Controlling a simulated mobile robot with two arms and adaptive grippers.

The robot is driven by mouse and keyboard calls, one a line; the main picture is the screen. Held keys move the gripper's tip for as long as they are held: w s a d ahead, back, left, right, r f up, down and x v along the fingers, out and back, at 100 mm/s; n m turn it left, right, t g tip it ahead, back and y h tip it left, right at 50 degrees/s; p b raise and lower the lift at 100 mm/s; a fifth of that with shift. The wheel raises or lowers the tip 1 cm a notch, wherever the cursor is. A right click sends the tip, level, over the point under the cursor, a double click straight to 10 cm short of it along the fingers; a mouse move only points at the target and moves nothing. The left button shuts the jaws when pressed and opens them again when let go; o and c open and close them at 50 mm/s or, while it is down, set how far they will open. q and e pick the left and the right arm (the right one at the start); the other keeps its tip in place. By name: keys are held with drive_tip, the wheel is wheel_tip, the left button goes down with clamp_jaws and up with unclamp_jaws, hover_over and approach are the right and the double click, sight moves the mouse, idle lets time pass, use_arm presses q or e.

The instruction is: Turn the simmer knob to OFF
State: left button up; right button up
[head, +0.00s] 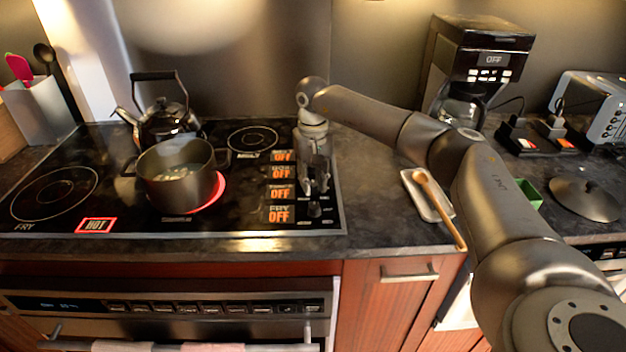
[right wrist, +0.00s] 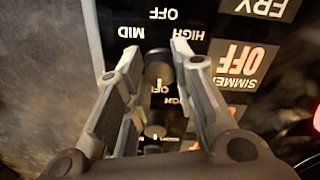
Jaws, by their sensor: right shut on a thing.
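The simmer knob (right wrist: 158,72) is a dark round knob on the black cooktop panel, in line with the SIMMER display (right wrist: 238,65), which reads OFF. In the right wrist view the labels are upside down. My right gripper (right wrist: 158,78) is shut on the knob, with one finger on each side. The knob's exact pointer direction is hard to tell. In the head view my right gripper (head: 314,190) points down at the knob column; its fingers mostly hide the knob. The left gripper is not in view.
A pot (head: 178,172) sits on a red-glowing burner (head: 212,197), with a kettle (head: 165,122) behind it. A HOT sign (head: 96,225) is lit. The fry knob (head: 314,210) is close in front of my fingers. A tray (head: 423,196) with a wooden spoon (head: 440,208) lies right.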

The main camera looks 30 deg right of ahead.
sight(313, 183)
drive_tip(key=shift+r, duration=0.1)
drive_tip(key=o, duration=1)
drive_tip(key=shift+o, duration=0.2)
wheel_tip(313, 183, up, 12)
idle(0.3)
